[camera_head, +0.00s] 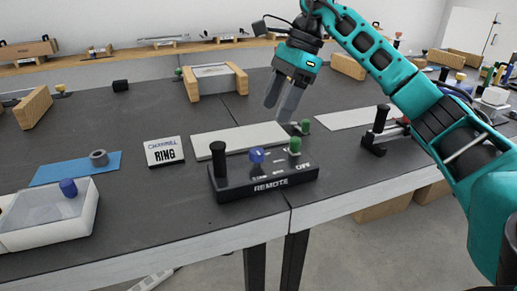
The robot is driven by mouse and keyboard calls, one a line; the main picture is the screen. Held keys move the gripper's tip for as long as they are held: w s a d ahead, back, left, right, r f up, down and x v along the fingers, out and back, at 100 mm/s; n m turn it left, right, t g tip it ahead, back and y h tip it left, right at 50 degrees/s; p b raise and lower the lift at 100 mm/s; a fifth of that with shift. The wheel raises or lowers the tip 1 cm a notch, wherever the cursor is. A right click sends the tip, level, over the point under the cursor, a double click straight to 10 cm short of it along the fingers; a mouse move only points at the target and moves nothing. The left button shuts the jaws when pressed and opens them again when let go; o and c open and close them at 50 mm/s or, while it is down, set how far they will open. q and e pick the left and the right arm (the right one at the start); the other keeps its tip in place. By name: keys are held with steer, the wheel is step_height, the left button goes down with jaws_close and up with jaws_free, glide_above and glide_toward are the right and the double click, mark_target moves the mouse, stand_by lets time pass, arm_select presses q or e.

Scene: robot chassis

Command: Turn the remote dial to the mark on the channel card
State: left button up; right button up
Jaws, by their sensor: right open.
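The black remote (265,184) stands on the dark table near the front edge, lettered REMOTE. It carries a black upright handle at its left, a blue knob (257,156) in the middle and a green knob (295,146) at the right. Small white marks near the knobs are too small to read surely. The white channel card (164,151) stands left of the remote and reads CHANNEL RING. My right gripper (279,113) is open and empty, pointing down above and behind the remote, apart from the knobs. My left gripper is out of view.
A pale flat board (230,139) lies behind the remote, with a small green-topped piece (305,126) near its right end. A black-handled device (378,130) stands at the right.

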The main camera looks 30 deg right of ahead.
mark_target(258, 151)
steer(key=b+x, duration=0.2)
steer(key=x, duration=0.7)
steer(key=shift+a+f, duration=0.2)
steer(key=shift+f, duration=0.05)
steer(key=shift+a+f+b, duration=0.15)
steer(key=shift+f+b, duration=0.15)
steer(key=shift+f, duration=0.05)
steer(key=c, duration=1)
